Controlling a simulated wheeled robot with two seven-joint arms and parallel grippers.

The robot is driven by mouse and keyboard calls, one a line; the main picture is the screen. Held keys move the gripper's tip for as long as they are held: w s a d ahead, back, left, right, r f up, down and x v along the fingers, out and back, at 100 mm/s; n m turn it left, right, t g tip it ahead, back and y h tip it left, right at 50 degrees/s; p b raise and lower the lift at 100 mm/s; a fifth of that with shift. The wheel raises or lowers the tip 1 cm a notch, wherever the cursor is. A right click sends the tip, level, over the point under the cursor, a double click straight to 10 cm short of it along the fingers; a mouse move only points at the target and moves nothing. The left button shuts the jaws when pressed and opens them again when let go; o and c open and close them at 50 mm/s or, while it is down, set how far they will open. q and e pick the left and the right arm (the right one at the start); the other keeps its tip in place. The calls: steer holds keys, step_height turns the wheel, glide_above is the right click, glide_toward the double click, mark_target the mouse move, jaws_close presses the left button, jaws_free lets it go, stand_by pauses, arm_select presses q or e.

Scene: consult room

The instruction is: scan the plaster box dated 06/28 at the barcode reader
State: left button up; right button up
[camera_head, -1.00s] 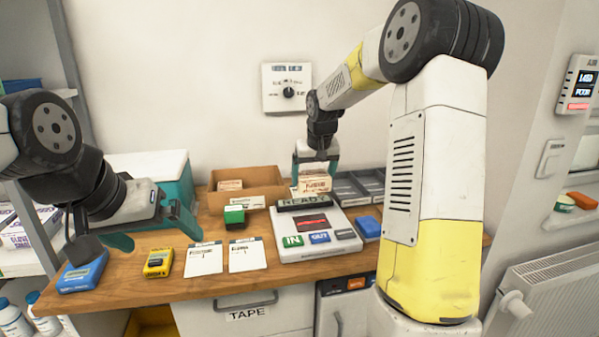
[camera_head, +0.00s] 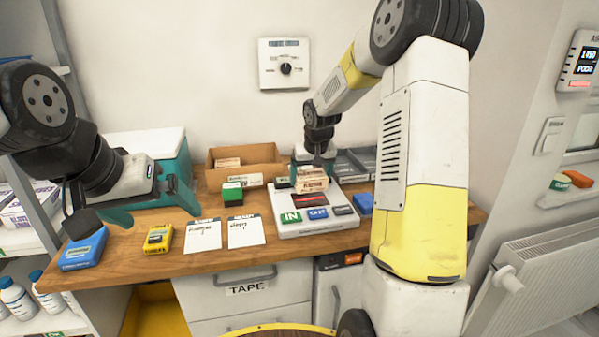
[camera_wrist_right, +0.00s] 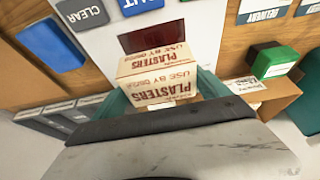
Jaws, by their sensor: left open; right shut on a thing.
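My right gripper (camera_head: 313,165) is shut on a cream plaster box (camera_head: 312,181) with red lettering. It holds the box over the back part of the white barcode reader (camera_head: 345,222), near the dark red scan window (camera_head: 310,200). In the right wrist view the box (camera_wrist_right: 156,78) reads "PLASTERS" and "USE BY"; its date digits are too blurred to be sure of. The red window (camera_wrist_right: 152,36) lies just beyond it there. The box mostly hides the reader's display. My left gripper (camera_head: 152,206) is open and empty above the left of the counter.
A green-topped box (camera_head: 232,194), two cards (camera_head: 203,234), a yellow device (camera_head: 157,239) and a blue device (camera_head: 83,249) lie left of the reader. A blue box (camera_head: 363,203) is at its right.

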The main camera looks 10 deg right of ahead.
steer(key=shift+r, duration=4.5)
